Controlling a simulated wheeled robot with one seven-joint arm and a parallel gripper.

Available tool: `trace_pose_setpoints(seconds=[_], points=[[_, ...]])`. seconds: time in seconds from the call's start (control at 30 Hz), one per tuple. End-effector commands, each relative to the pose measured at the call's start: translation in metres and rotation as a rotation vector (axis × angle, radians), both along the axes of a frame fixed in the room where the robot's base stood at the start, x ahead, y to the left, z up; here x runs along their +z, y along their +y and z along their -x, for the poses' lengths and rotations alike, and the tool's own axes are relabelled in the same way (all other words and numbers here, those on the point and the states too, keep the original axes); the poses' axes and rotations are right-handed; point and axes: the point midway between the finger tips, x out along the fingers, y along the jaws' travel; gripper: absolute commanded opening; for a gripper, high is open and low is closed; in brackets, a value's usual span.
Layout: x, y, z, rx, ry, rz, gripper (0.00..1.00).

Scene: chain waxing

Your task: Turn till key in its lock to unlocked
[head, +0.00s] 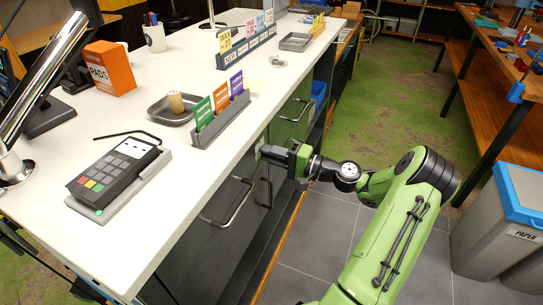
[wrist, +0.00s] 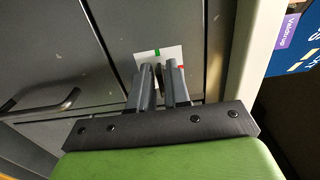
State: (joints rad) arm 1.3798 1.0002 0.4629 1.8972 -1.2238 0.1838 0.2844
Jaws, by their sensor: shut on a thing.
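My gripper (head: 264,153) is at the front of the counter, under the edge of its white top. In the wrist view, my gripper's two fingers (wrist: 164,84) are close together and shut on the till key (wrist: 158,72). Only a small dark piece of the key shows between the fingertips. Behind the fingertips is a white lock plate (wrist: 147,61) on the grey front. It has a green mark at its top edge and a small red mark at its right. The fingers hide the lock itself, and I cannot tell which mark the key points to.
Bar handles (head: 236,203) stick out from the counter front near my gripper. A card terminal (head: 118,170), a tray (head: 168,112) and a card rack (head: 222,121) stand on the white top (head: 190,180). Grey bins (head: 492,235) stand at the right.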

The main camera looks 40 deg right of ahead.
Motion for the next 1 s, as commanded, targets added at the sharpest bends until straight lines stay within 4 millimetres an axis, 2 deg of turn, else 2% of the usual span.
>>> trace_pose_setpoints(seconds=[0.53, 0.57, 0.63, 0.9, 1.0], points=[[-0.0024, -0.0003, 0.0006, 0.000, -0.004, 0.020, 0.00], [-0.0024, -0.0003, 0.0006, 0.000, -0.004, 0.020, 0.21], [-0.0023, -0.0004, 0.0006, 0.000, -0.004, 0.019, 0.32], [-0.0010, -0.0006, 0.0008, 0.000, -0.008, 0.019, 0.32], [-0.0008, -0.0058, 0.0082, -0.003, -0.006, 0.018, 0.32]])
